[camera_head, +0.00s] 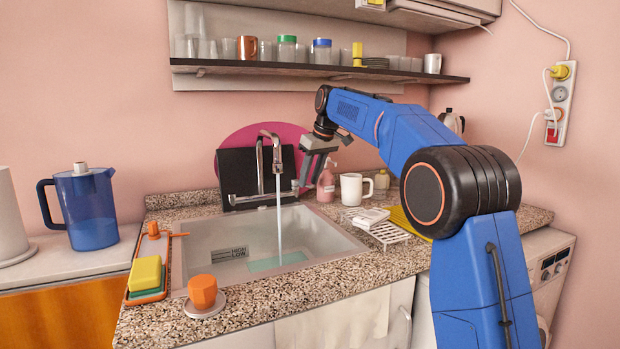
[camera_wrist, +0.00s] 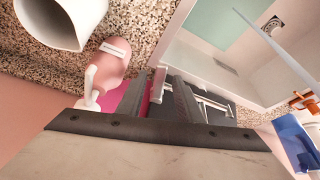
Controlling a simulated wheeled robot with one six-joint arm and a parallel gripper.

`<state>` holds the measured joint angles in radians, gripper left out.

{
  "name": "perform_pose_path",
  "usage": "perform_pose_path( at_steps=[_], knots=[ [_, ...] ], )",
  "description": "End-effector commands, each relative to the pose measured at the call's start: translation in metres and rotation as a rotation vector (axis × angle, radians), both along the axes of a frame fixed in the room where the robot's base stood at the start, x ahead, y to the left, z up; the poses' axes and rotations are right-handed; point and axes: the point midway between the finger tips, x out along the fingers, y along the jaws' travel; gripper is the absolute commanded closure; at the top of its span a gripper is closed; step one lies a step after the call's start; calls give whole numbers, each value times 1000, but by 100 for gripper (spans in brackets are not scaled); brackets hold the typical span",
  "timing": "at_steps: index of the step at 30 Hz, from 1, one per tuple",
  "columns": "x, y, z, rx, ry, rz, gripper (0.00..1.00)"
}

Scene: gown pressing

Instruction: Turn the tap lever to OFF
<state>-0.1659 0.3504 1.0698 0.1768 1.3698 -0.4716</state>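The chrome tap (camera_head: 261,160) stands behind the sink, and a water stream (camera_head: 280,225) runs from its spout into the basin. Its horizontal bar (camera_head: 250,199) reaches toward my gripper; which part is the lever is unclear. My gripper (camera_head: 302,183) points down at the right end of this bar. Whether it touches the bar is unclear.
A pink soap bottle (camera_head: 326,184) and a white mug (camera_head: 352,189) stand just right of my gripper. A black panel (camera_head: 236,170) leans behind the tap. The sink (camera_head: 205,245) lies in front. A shelf (camera_head: 300,70) with cups hangs above.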

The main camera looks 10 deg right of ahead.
Motion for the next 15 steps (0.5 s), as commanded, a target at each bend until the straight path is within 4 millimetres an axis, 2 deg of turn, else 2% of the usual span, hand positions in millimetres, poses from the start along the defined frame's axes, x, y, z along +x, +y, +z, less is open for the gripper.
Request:
perform_pose_path(
  at_steps=[6, 7, 10, 11, 15],
  knots=[
    [0, 0, 0, 0, 0, 0, 67],
    [0, 0, 0, 0, 0, 0, 72],
    [0, 0, 0, 0, 0, 0, 96],
    [0, 0, 0, 0, 0, 0, 100],
    [0, 0, 0, 0, 0, -1, 100]
  ],
)
